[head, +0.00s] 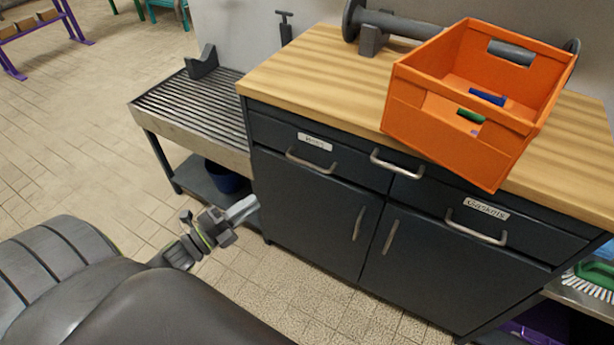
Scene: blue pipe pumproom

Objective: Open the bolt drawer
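The bolt drawer (280,139) is at the upper left of a dark cabinet, with a white label (315,141) that seems to read "Bolts". Its front looks flush, so it is shut. A silver bar handle (311,163) sits below the label. My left gripper (236,212) is low, left of the cabinet and below the drawer, apart from the handle. It is small and partly turned away, so I cannot tell whether its fingers are open. My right gripper is not in view.
An orange crate (430,118) with small items stands on the wooden top (300,72). A drawer labelled "Gaskets" (486,209) is at right; another handle (397,164) sits between. Two cabinet doors are below. A slatted metal table (195,105) stands left. Floor (90,150) there is clear.

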